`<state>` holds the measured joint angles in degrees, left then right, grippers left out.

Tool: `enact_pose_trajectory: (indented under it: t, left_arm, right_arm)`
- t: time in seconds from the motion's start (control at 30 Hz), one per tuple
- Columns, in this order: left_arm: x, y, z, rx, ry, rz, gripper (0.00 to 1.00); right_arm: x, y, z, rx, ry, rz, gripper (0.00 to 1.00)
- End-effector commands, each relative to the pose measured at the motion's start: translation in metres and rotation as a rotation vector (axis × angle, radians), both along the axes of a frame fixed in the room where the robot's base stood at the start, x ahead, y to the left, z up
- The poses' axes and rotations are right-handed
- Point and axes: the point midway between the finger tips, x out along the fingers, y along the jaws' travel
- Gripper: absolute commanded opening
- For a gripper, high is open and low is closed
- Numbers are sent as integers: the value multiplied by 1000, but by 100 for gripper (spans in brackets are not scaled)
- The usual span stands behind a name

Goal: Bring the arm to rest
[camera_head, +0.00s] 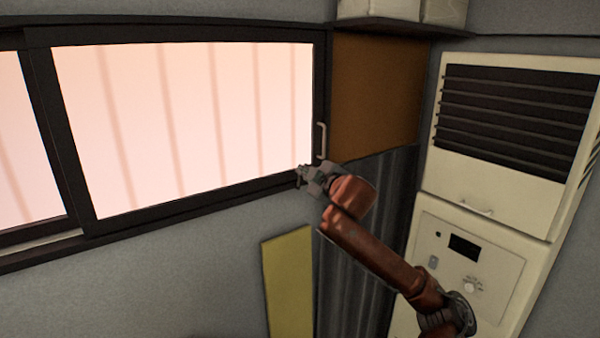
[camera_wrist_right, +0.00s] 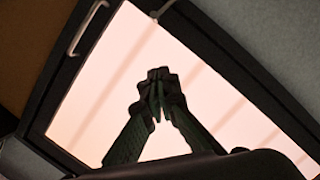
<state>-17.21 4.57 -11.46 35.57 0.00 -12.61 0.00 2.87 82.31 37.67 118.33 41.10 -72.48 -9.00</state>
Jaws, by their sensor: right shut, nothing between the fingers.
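My right arm (camera_head: 375,250) comes in from the lower right in the head view, reddish-brown and raised in front of the wall. Its gripper (camera_head: 302,175) is at the lower right corner of the window, a little below and left of the window handle. I cannot tell from the head view how far it is from the frame. In the right wrist view the gripper fingers (camera_wrist_right: 157,82) are together with nothing between them, dark against the bright pane. My left arm and left gripper are not in view.
A dark-framed sliding window (camera_head: 185,125) with a handle (camera_head: 322,140) fills the upper left. A cream cabinet unit (camera_head: 495,205) with a louvred grille stands at the right. A yellow board (camera_head: 288,280) and a dark corrugated panel (camera_head: 345,285) stand below. A shelf (camera_head: 390,27) is above.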

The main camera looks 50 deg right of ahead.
Motion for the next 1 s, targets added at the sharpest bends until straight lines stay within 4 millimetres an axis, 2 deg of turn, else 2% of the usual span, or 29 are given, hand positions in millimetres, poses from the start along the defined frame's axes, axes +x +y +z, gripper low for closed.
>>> enact_pose_trajectory:
  t: [0.33,0.47,0.57,0.67,0.8,0.97,1.0]
  left_arm:
    - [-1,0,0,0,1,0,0]
    - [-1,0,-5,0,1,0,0]
    - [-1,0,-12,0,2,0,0]
    - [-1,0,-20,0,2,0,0]
    - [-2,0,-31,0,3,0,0]
    - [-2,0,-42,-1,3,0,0]
    - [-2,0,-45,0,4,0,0]
  right_arm:
    - [1,-1,-2,2,0,-1,0]
    - [6,-19,-27,39,9,-16,0]
    - [14,-49,-73,98,23,-47,0]
    - [22,-85,-137,168,47,-88,0]
    - [26,-127,-231,255,82,-145,0]
    - [21,-161,-343,340,130,-207,0]
    - [19,-168,-371,358,144,-222,0]
